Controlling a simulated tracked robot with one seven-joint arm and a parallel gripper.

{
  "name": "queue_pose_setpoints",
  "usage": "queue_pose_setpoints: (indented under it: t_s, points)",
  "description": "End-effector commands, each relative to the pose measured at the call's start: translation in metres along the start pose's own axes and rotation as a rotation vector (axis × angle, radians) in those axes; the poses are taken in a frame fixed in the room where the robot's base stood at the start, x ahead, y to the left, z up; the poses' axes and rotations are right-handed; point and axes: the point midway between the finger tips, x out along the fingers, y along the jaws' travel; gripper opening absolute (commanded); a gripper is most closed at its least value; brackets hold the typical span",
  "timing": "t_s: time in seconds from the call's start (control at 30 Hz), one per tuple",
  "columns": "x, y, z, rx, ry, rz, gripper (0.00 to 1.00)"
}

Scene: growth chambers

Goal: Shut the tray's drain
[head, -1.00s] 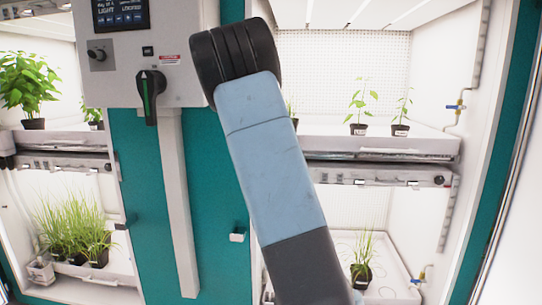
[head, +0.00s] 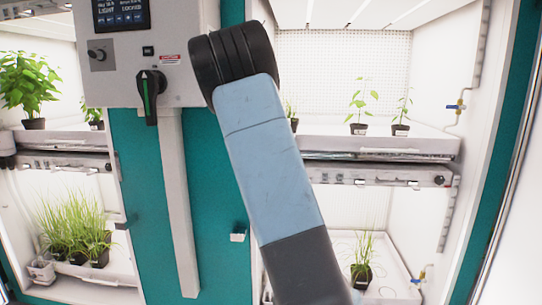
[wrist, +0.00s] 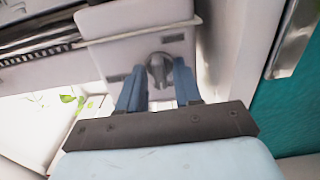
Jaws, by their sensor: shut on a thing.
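In the wrist view a dark grey rotary knob (wrist: 160,70) stands out from a pale box (wrist: 117,57). My gripper (wrist: 159,83) has one blue finger on each side of the knob and is shut on it. I cannot tell from the pictures whether the knob belongs to the tray's drain or which way it is set. In the head view my arm hides the gripper and this knob.
A control panel (head: 172,88) with a black and green handle (head: 150,95) is on the teal column (head: 222,185). A second blue-handled valve (head: 455,107) is at the upper right. Potted plants (head: 75,230) stand in the chambers. In the wrist view a shelf rail (wrist: 40,50) runs close by on the left.

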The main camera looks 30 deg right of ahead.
Motion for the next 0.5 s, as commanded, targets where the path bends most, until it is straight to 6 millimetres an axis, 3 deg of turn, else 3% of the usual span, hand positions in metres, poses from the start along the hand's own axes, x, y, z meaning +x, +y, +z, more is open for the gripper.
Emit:
queue_pose_setpoints:
  t_s: [0.27,0.5]
  points:
    - [-0.0004,-0.0030,0.0003,-0.109,0.000,-0.004,0.03]
    - [-0.0003,-0.0040,0.0006,-0.307,0.000,-0.005,0.03]
